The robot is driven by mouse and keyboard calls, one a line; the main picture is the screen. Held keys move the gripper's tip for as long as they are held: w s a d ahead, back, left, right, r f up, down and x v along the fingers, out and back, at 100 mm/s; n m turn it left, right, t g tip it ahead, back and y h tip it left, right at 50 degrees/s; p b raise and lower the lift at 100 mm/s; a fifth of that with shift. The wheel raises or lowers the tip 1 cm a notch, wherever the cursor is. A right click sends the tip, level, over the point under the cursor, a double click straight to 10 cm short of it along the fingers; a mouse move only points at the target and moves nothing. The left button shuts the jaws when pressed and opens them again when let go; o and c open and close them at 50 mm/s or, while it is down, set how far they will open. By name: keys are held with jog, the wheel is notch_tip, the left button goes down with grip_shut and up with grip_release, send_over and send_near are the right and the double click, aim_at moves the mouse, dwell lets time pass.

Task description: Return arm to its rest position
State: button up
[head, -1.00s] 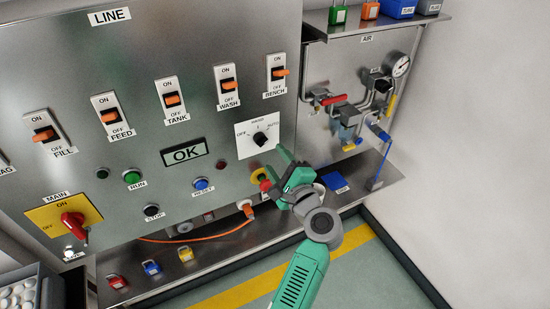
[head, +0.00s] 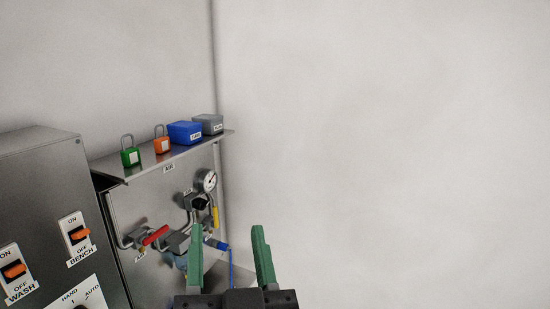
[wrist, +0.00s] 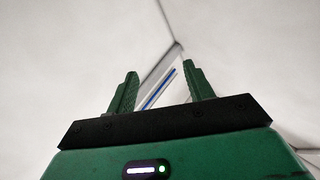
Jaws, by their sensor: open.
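My gripper (head: 229,268) is at the bottom of the head view, green fingers pointing up and spread apart with nothing between them. It shows in front of the lower right part of the air panel (head: 135,210). In the wrist view my gripper (wrist: 158,92) is also open and empty, pointing toward white surfaces and a corner, with a bluish strip (wrist: 160,90) visible beyond the fingers. The rest of my arm is out of the head view.
The steel switch panel (head: 40,200) stands at the left. A shelf (head: 115,167) above the air panel holds a green padlock (head: 130,156), an orange padlock (head: 161,145), a blue box (head: 184,133) and a grey box (head: 210,124). Bare white wall (head: 400,140) fills the right.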

jog(key=s+d+r+t+h+p, duration=0.1)
jog(key=s+d+r+t+h, duration=0.3)
jog(key=s+r, duration=0.5)
notch_tip(320, 180, up, 19)
jog(key=g+p, duration=0.1)
jog(key=p, duration=1.9)
jog(key=shift+d+p, duration=0.4)
jog(key=shift+w, duration=0.1)
